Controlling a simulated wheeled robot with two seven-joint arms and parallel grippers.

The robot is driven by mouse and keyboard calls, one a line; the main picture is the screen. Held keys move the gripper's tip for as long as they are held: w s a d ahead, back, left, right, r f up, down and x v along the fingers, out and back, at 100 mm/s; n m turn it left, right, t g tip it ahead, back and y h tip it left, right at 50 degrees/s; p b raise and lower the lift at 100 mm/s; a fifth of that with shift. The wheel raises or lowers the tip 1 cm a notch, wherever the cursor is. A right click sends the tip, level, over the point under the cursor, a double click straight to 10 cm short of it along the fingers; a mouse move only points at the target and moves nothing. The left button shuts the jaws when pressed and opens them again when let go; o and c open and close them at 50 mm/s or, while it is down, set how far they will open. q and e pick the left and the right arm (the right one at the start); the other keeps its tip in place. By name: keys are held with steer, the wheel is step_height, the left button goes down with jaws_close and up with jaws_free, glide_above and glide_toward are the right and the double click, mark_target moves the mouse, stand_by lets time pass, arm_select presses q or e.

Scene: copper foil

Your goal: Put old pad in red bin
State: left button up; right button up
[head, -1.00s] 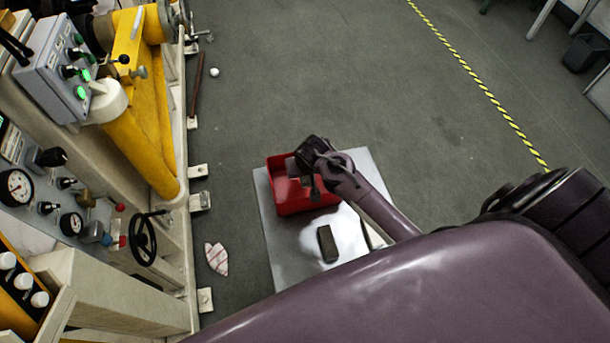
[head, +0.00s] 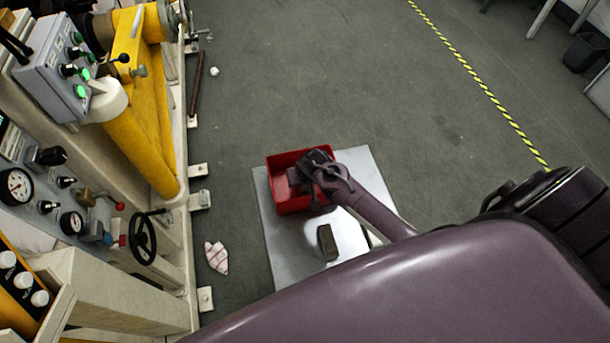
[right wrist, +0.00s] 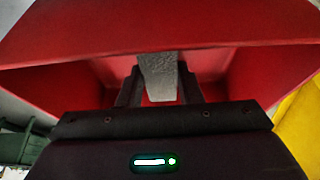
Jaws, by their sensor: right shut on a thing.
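The red bin (head: 284,203) stands open on a grey metal sheet (head: 284,255). In the right wrist view its red walls (right wrist: 60,35) fill the space ahead of the jaws. My right gripper (head: 300,178) is at the bin's opening, pointing inward. It is shut on a grey pad (right wrist: 158,76), which sits between the two fingers in the right wrist view. In the head view the held pad is small and partly hidden by the gripper. A second dark, block-like pad (head: 327,243) lies on the sheet in front of the bin. My left gripper is not in view.
A machine with a yellow pipe (head: 140,150), gauges and a black handwheel (head: 142,237) stands along the left. A striped cloth (head: 216,257) lies on the floor beside the sheet. The floor beyond the sheet is open up to a yellow-black line (head: 480,88).

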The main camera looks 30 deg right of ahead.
steer(key=o, duration=1.1)
steer(key=shift+c, duration=0.2)
steer(key=shift+r, duration=0.5)
steer(key=v, duration=1.2)
steer(key=shift+b, duration=0.35)
steer(key=shift+s, duration=0.1)
